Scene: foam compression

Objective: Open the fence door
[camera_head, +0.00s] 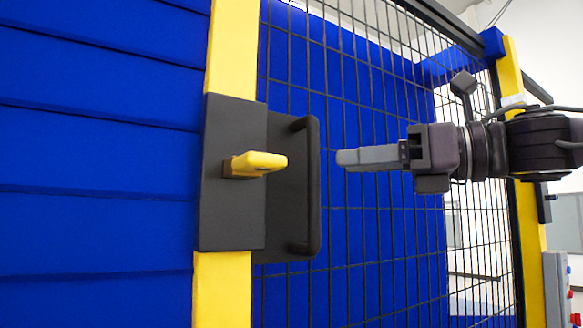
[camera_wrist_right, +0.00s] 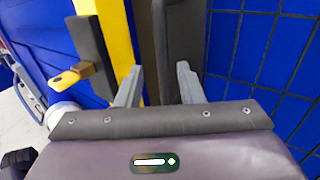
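The fence door (camera_head: 385,225) is a black wire mesh panel, and it looks closed against the yellow post (camera_head: 222,290). A dark plate with a vertical bar handle (camera_head: 313,190) sits at its left edge; the handle also shows in the right wrist view (camera_wrist_right: 182,40). A yellow latch knob (camera_head: 262,162) sticks out of the black lock box (camera_head: 232,215) left of the handle. My right gripper (camera_head: 341,158) is just right of the handle, apart from it in the head view. In the wrist view its fingers (camera_wrist_right: 159,70) are spread, with the handle beyond them. My left gripper is out of view.
Blue slatted panels (camera_head: 95,150) stand left of the post. Another yellow post (camera_head: 535,270) stands at the right, with a grey control box (camera_head: 556,285) beside it. The space in front of the mesh around my right arm looks clear.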

